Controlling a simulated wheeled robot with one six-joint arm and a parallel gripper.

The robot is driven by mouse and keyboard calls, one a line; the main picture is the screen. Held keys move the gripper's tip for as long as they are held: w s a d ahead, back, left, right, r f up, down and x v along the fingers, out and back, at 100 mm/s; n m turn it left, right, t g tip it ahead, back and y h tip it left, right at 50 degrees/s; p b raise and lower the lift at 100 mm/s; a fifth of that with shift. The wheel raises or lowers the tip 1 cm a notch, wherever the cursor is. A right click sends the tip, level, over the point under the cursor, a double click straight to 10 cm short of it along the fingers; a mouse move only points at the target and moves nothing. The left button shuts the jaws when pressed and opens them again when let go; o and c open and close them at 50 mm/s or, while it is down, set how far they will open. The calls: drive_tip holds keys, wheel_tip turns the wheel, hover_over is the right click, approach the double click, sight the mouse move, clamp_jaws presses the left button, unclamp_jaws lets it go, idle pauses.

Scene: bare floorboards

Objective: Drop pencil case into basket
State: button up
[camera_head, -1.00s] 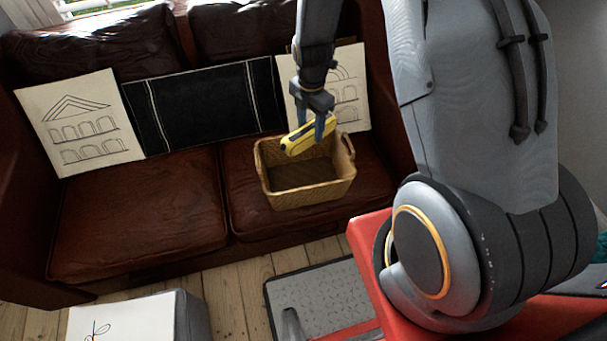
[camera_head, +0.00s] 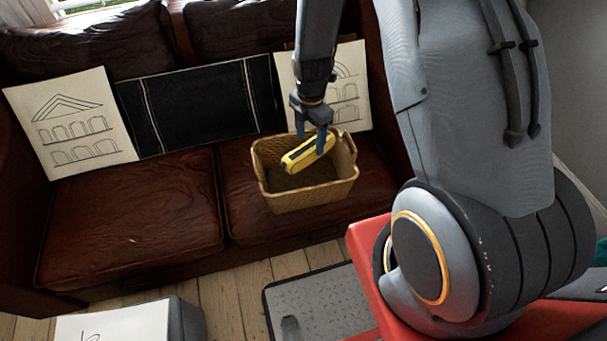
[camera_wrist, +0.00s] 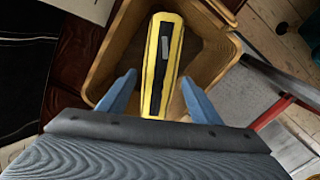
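The pencil case (camera_head: 307,153) is yellow with a dark strip along its top. It is tilted in the mouth of the wicker basket (camera_head: 312,196), which stands on the sofa seat. My gripper (camera_head: 321,141) is above the basket, with its blue fingers near the case. In the wrist view, the case (camera_wrist: 162,65) lies between and beyond the fingertips (camera_wrist: 158,78), with a visible gap at each finger. The gripper looks open. The basket (camera_wrist: 211,72) surrounds the case in that view. I cannot tell whether the case touches the basket floor.
The basket is on the right seat of a brown leather sofa (camera_head: 130,225). A dark cushion (camera_head: 200,107) and two white cushions with building drawings (camera_head: 72,122) lean on the backrest. A white-topped box (camera_head: 125,322) stands on the floorboards in front.

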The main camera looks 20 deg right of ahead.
drive_tip(key=shift+o, duration=0.7)
wheel_tip(320, 180, up, 8)
drive_tip(key=shift+b, duration=0.4)
drive_tip(key=s+r+m, duration=1.4)
drive_tip(key=s+m, duration=0.3)
drive_tip(key=m, duration=0.6)
drive_tip(key=shift+s+a+r, duration=0.15)
drive_tip(key=shift+a, duration=0.05)
